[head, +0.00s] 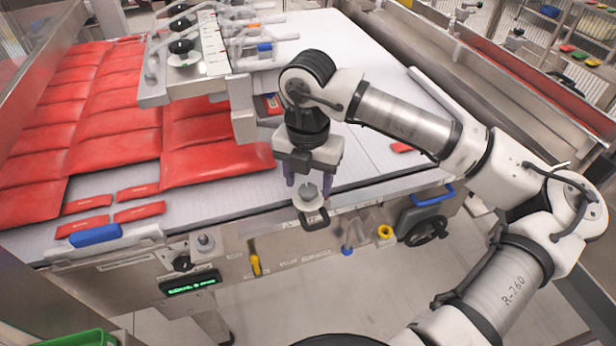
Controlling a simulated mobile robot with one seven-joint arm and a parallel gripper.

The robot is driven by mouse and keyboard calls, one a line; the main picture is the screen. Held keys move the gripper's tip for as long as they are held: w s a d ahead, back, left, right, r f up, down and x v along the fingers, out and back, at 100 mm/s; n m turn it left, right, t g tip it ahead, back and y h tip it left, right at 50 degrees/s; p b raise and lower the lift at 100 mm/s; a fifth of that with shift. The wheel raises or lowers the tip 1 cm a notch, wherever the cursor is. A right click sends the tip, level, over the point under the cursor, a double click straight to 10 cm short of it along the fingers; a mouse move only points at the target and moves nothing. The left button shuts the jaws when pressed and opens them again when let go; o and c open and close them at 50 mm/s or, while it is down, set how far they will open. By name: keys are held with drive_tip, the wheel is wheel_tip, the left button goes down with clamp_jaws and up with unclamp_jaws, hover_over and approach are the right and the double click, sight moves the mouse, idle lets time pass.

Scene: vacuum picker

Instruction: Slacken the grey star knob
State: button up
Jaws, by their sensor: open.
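A grey knob (310,193) stands at the front edge of the machine, on a small fitting with a black part (314,219). It looks like the star knob, but its lobes are too small to make out. My gripper (309,182) points down at it with the fingers apart, one to the left and one to the right of the knob's top. From this view I cannot tell whether the fingers touch the knob. Nothing is seen held between them.
A yellow lever (255,265), a yellow ring (385,232) and a black handwheel (427,228) are along the front. Red pouches (110,150) cover the left of the white bed.

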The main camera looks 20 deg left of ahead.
drive_tip(key=shift+f, duration=0.4)
drive_tip(key=shift+c, duration=0.2)
drive_tip(key=c, duration=0.9)
